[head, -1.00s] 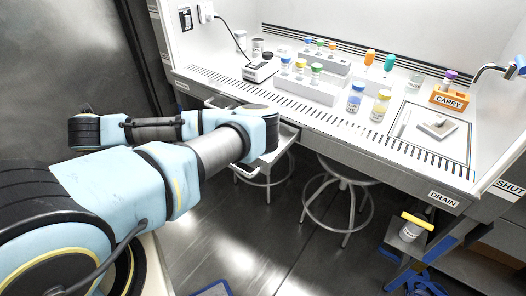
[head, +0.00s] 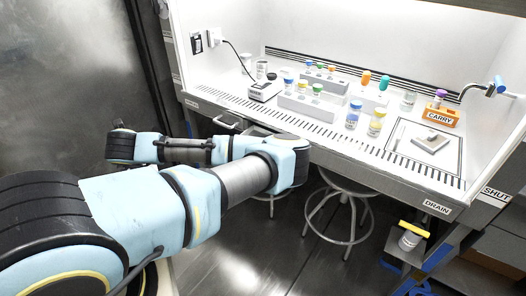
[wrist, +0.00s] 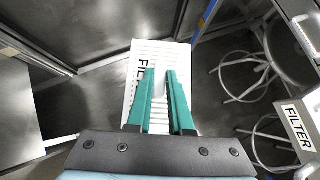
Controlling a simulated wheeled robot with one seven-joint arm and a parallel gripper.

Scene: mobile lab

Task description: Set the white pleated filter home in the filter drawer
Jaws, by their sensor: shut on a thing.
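The white pleated filter (wrist: 160,52) shows in the wrist view as a ribbed white panel with black lettering on its left side, partly covered by the fingers. My gripper (wrist: 160,74) has two green fingers shut on it. The filter is held clear of the bench, above the dark floor. A light front labelled FILTER (wrist: 300,124) stands at the right edge of the wrist view, apart from the filter; it appears to belong to the filter drawer. In the head view my arm hides the gripper, the filter and most of the drawer.
A white bench (head: 330,128) holds several capped bottles, racks, a scale (head: 266,89) and an orange CARRY holder (head: 440,117). Round metal stools (head: 342,205) stand below it. A dark wall (head: 70,80) is at the left. A yellow-topped jar (head: 410,238) sits low at the right.

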